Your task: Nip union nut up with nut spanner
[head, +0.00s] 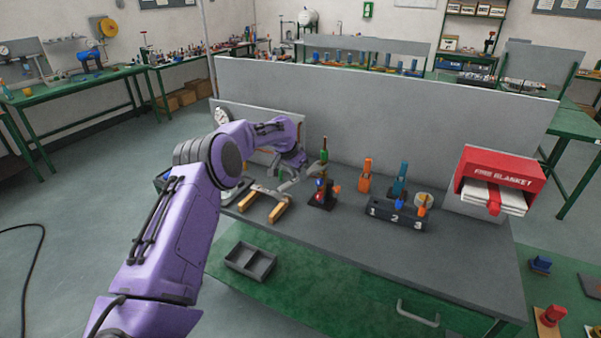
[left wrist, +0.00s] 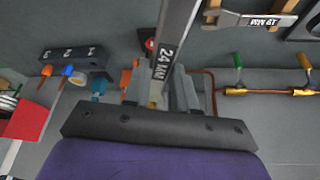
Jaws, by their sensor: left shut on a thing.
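My left gripper (head: 297,163) is over the bench, and in the left wrist view its fingers (left wrist: 163,88) are shut on a grey spanner marked 24 MM (left wrist: 173,42). The spanner runs away from the fingers to the top edge of that view, so its far end is out of view. A second spanner (left wrist: 268,20) lies across the wooden rest (head: 265,205). A copper pipe (left wrist: 272,92) with brass fittings (left wrist: 237,91) runs along the panel. Which fitting is the union nut I cannot tell. Whether the spanner touches any fitting is hidden. My right gripper is not in view.
A block numbered 1, 2, 3 (head: 393,217) stands right of the gripper, with an orange tool (head: 366,177) behind it. A red fire blanket box (head: 500,170) is at the right. A black stand (head: 323,197) is close to the gripper. The bench front (head: 400,260) is clear.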

